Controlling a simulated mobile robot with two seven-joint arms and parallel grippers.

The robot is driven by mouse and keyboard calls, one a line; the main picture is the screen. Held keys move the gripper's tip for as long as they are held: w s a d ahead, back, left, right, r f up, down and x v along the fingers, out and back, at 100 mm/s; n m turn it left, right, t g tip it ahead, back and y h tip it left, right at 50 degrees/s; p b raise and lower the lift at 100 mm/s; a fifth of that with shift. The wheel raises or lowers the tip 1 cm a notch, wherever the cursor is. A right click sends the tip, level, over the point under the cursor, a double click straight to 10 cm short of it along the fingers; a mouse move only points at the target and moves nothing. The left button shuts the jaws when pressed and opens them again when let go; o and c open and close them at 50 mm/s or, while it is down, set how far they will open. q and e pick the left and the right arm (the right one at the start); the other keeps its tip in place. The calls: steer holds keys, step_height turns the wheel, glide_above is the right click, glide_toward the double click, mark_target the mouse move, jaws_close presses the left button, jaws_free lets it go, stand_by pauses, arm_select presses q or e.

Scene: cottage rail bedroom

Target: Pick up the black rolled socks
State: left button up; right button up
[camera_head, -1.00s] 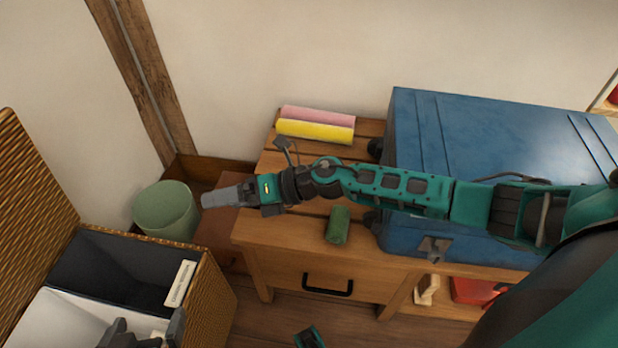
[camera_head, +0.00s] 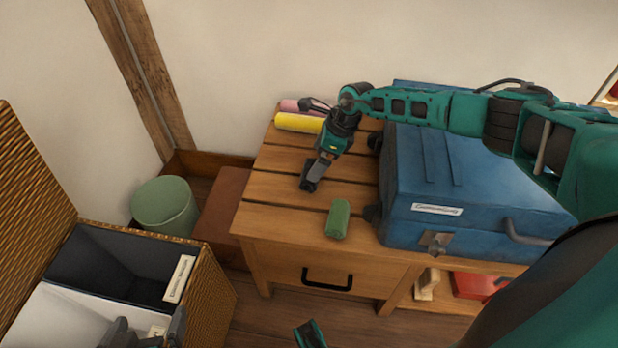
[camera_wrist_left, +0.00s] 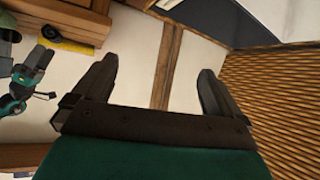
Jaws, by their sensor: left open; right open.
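My right gripper (camera_head: 312,177) is open and points down over the slatted wooden bench top (camera_head: 280,188). A small dark shape (camera_head: 309,184) shows at its fingertips. I cannot tell whether this is the black rolled socks or part of the fingers. No other black roll is clearly visible on the bench. My left gripper (camera_head: 146,335) is low at the left, above the open wicker hamper (camera_head: 212,290). In the left wrist view the left gripper (camera_wrist_left: 157,85) is open, with nothing between its fingers.
A green roll (camera_head: 338,219) lies near the bench's front edge. Yellow (camera_head: 298,123) and pink (camera_head: 290,105) rolls lie at the back. A blue suitcase (camera_head: 480,180) fills the right side. A green bin (camera_head: 164,206) and brown box (camera_head: 222,202) stand left.

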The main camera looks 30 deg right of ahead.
steer(key=b+x, duration=0.2)
steer(key=x, duration=0.4)
steer(key=shift+a+f+b, duration=0.15)
steer(key=shift+b, duration=0.2)
steer(key=c, duration=0.7)
